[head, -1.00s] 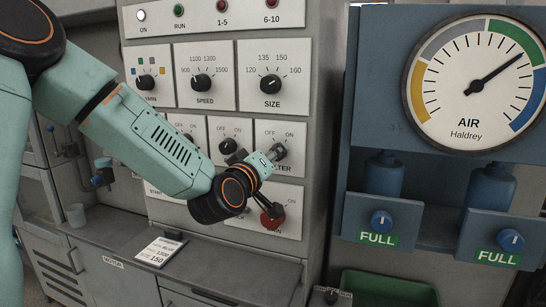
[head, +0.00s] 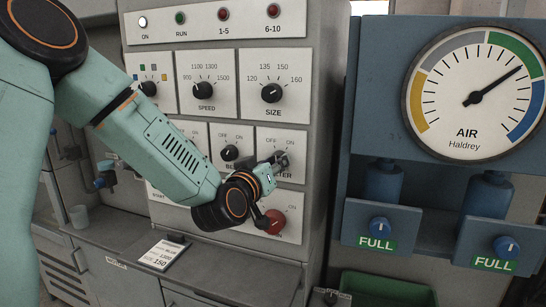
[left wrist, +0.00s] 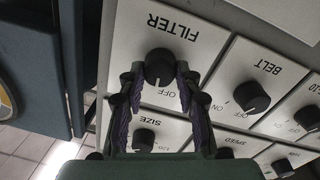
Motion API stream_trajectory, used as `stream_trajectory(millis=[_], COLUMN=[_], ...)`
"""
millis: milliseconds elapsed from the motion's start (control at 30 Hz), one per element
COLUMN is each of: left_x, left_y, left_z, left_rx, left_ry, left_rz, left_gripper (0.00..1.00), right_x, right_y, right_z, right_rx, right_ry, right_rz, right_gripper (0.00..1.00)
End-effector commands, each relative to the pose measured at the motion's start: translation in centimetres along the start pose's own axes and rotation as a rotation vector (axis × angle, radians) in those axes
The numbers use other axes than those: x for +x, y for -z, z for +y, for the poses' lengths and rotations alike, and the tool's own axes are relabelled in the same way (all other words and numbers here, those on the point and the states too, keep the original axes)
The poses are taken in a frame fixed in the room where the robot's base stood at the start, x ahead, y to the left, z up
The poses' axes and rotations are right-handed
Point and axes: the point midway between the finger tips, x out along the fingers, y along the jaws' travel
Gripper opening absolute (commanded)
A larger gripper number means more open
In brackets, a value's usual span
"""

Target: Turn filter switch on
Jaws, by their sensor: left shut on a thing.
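The filter switch is a black knob (left wrist: 160,64) on a white plate lettered FILTER, OFF and ON. In the left wrist view it is upside down, and my left gripper (left wrist: 159,72) has one fingertip on each side of the knob, shut on it. In the head view my left gripper (head: 277,164) covers most of the knob and part of the filter plate (head: 290,144). My right gripper is in neither view.
The black belt knob (head: 230,153) is left of the filter plate, and the size knob (head: 271,93) is above it. A red knob (head: 275,222) sits close below my left gripper. A blue unit with an air gauge (head: 476,92) stands at right.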

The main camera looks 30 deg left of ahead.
Motion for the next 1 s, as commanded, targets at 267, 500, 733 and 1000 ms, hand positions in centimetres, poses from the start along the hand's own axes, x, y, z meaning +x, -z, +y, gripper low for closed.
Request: stream_trajectory(millis=[267,500,733,1000], left_x=[0.0,0.0,0.0,0.0], left_y=[0.1,0.1,0.0,-0.1], left_z=[0.1,0.1,0.1,0.0], left_rx=[0.262,0.450,0.575,0.644], left_ry=[0.010,0.018,0.023,0.027], left_rz=[-0.021,-0.029,-0.035,-0.037], left_gripper=[0.02,0.02,0.02,0.02], right_x=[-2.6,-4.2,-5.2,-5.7], right_y=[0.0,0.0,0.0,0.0], right_z=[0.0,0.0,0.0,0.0], right_rx=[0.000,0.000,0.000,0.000], right_ry=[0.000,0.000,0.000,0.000], right_rz=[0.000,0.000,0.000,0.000], right_gripper=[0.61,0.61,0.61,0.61])
